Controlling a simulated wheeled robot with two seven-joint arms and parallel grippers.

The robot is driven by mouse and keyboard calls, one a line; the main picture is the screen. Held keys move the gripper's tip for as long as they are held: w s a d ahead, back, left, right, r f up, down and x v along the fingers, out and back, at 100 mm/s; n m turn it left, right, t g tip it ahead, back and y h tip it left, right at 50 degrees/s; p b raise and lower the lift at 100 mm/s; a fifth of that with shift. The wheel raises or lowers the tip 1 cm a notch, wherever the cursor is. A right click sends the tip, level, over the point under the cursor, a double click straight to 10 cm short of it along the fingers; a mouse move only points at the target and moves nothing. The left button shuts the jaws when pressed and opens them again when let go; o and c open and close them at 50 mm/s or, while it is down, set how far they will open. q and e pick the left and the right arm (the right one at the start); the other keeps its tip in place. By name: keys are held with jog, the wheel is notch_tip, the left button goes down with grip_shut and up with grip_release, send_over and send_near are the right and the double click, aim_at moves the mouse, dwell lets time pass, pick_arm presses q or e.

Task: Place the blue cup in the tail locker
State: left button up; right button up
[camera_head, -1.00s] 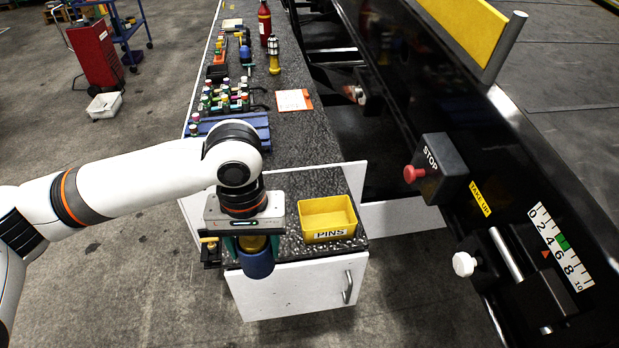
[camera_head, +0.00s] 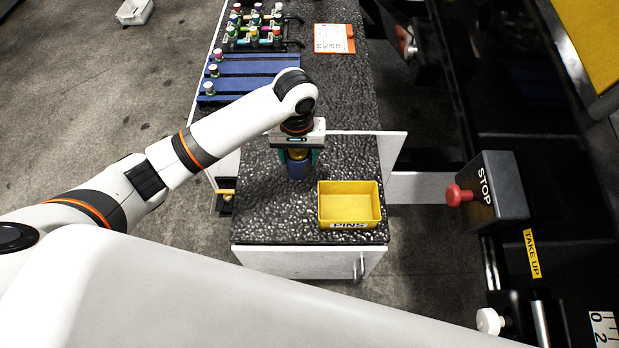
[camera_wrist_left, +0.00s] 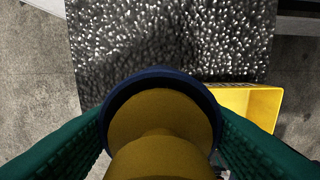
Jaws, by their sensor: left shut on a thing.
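My left gripper (camera_head: 298,157) points down over the near end of the speckled bench, its green fingers shut on the blue cup (camera_head: 297,169). In the left wrist view the cup's blue rim (camera_wrist_left: 152,73) sits between both fingers, with a yellow, rounded shape inside it. I cannot tell whether the cup touches the bench top. A white cabinet front (camera_head: 295,262) with a metal handle stands below this bench end. I take it for the tail locker; its inside is hidden. My right gripper is not in view.
A yellow PINS bin (camera_head: 349,205) stands right of the cup. A white panel (camera_head: 391,153) rises behind it. A blue rack (camera_head: 250,70) with small capped bottles lies farther back. A red STOP button (camera_head: 459,195) and black machinery are at the right.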

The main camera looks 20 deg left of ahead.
aim_at(297, 171)
pick_arm(q)
jog(key=f, duration=0.4)
jog(key=f+p, duration=0.1)
jog(key=f, duration=0.2)
jog(key=shift+a+f, duration=0.1)
jog(key=shift+a, duration=0.15)
notch_tip(297, 171, down, 3)
jog(key=shift+f, duration=0.3)
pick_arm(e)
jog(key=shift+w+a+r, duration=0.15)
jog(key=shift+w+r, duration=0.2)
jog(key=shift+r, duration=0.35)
pick_arm(q)
jog(key=shift+f, duration=0.15)
jog(key=o, duration=0.8)
jog(key=shift+o, duration=0.2)
notch_tip(297, 171, up, 12)
jog(key=shift+r+b, duration=0.2)
jog(key=shift+b, duration=0.15)
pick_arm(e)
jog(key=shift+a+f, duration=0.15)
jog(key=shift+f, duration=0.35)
pick_arm(q)
jog(key=shift+f, duration=0.1)
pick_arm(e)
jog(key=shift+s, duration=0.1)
